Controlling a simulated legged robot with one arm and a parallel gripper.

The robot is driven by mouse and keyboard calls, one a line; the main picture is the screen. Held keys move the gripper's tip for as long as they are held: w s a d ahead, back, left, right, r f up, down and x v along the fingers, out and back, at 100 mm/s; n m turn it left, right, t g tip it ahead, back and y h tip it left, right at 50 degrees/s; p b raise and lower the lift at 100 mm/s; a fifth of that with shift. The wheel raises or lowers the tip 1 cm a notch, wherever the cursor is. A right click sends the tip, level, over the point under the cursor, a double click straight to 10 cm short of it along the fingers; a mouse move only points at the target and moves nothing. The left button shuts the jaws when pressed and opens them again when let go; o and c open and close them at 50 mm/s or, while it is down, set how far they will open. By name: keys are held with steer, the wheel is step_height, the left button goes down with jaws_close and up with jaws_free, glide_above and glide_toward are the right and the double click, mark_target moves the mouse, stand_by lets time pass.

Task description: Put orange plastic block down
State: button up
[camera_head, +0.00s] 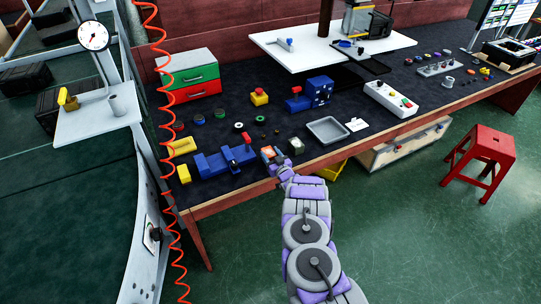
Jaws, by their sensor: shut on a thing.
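My purple and grey arm reaches up from the bottom of the view to the front edge of the dark-topped workbench (330,152). My gripper (274,156) is small in the picture, at that edge beside the blue vise. It is shut on the orange plastic block (266,153), of which only a small orange patch shows between the jaws. I cannot tell whether the block touches the bench top.
A blue vise (212,166) is left of my gripper, a small pale cube (296,146) right of it. A grey tray (327,131) and a white button box (391,99) lie further right. A red stool (482,151) stands on the floor. A coiled red hose (169,130) hangs left.

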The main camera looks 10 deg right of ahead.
steer(key=o, duration=1.1)
steer(key=shift+f, duration=0.1)
steer(key=shift+s+f+b, duration=0.1)
steer(key=shift+b, duration=0.2)
steer(key=p+v, duration=0.6)
steer(key=v, duration=1.1)
